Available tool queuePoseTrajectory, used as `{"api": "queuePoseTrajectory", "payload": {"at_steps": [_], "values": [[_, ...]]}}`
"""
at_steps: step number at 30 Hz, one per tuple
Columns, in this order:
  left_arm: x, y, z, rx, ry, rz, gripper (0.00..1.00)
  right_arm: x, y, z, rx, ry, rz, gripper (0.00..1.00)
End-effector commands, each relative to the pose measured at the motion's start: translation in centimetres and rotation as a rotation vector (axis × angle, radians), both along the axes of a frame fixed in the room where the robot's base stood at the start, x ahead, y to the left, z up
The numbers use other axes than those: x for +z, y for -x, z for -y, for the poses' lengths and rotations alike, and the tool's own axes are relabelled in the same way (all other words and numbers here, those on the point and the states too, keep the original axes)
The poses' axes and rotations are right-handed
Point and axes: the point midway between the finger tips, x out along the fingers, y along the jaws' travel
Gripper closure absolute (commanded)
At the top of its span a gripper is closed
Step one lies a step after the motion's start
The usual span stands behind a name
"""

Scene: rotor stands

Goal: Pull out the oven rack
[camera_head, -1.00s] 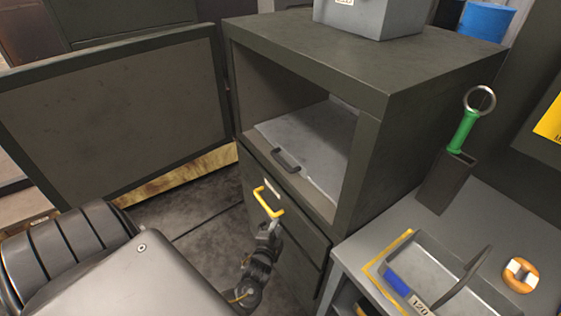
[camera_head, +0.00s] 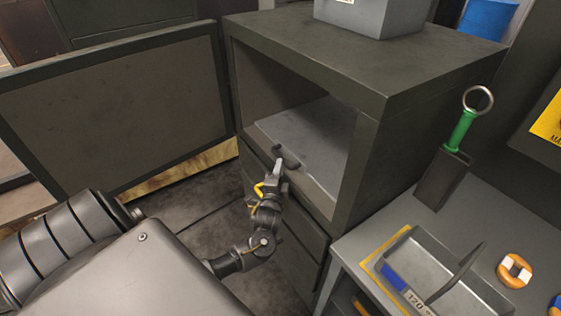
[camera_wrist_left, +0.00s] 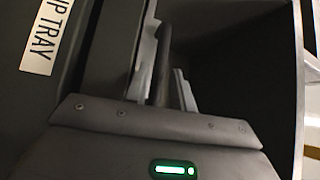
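The oven rack (camera_head: 318,128) is a flat grey tray inside the open dark cabinet (camera_head: 408,125). Its small dark handle (camera_head: 291,162) is at its front edge. My left gripper (camera_head: 279,164) is at this handle, reaching up from below in the head view. In the left wrist view a dark upright bar, apparently the handle (camera_wrist_left: 162,65), stands between pale fingers (camera_wrist_left: 183,92). I cannot tell whether the fingers are pressed on it. The rack lies inside the cabinet. My right gripper is not in view.
The cabinet door (camera_head: 115,110) stands wide open at left. A yellow drawer handle (camera_head: 259,188) is below the opening, partly hidden by my left gripper. A side bench (camera_head: 455,225) at right holds a grey tote (camera_head: 405,250) and an orange ring (camera_head: 514,271).

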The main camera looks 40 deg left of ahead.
Motion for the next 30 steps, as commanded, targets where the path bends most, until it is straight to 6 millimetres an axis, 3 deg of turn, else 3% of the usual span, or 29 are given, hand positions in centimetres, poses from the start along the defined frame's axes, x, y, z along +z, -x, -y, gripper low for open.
{"api": "queuePoseTrajectory", "payload": {"at_steps": [6, 17, 24, 30], "values": [[0.3, -2.3, -1.2, 0.000, 0.000, -0.001, 0.75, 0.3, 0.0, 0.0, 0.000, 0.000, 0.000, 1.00], [0.4, -2.8, -1.5, 0.000, 0.002, -0.001, 0.75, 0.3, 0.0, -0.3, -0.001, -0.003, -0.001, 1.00], [0.4, -2.8, -1.5, 0.000, 0.002, -0.001, 1.00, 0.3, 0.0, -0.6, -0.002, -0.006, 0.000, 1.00], [0.4, -2.7, -1.9, 0.000, 0.000, -0.002, 1.00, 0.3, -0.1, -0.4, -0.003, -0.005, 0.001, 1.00]]}}
